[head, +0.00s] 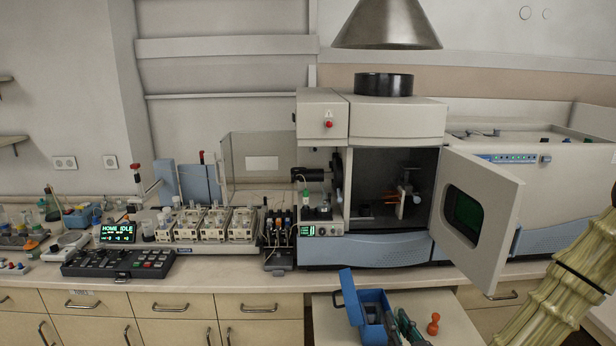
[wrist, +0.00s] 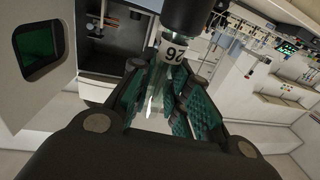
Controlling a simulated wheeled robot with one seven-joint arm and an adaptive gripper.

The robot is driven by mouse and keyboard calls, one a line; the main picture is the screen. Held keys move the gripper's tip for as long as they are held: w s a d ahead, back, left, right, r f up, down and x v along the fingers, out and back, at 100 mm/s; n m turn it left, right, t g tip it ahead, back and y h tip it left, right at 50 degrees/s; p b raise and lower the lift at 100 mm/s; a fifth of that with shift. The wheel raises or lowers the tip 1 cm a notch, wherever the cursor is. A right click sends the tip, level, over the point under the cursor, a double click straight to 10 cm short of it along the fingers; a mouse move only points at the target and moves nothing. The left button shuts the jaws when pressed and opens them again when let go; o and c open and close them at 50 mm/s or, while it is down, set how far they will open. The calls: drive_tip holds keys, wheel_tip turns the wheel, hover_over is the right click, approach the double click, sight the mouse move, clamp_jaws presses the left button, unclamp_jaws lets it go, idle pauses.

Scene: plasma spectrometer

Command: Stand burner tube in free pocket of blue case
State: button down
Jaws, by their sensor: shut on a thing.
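My gripper (wrist: 165,95) is shut on the burner tube (wrist: 155,88) in the wrist view. The tube is clear glass with a white band bearing dark figures, and a dark round part adjoins the band at the top. Teal ribbed pads flank the glass. In the head view, the teal-padded fingers of my gripper (head: 407,328) show at the bottom edge, just right of the blue case (head: 350,300). The tube cannot be made out there. The case stands open with its lid raised at the left. Dark shapes show inside; its free pocket cannot be made out.
The case and a small orange object (head: 433,324) are on a light table (head: 465,315) before the bench. The spectrometer's open door (head: 475,215) juts out behind at the right. The table is clear right of the orange object.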

wheel_tip(320, 180, down, 17)
drive_tip(key=a+m+h+b, duration=0.2)
drive_tip(key=a+h+b, duration=0.1)
drive_tip(key=b, duration=0.4)
drive_tip(key=s+f, duration=0.5)
drive_tip(key=f, duration=0.3)
drive_tip(key=shift+s, duration=0.3)
drive_tip(key=shift+d+r, duration=0.1)
drive_tip(key=shift+d, duration=0.1)
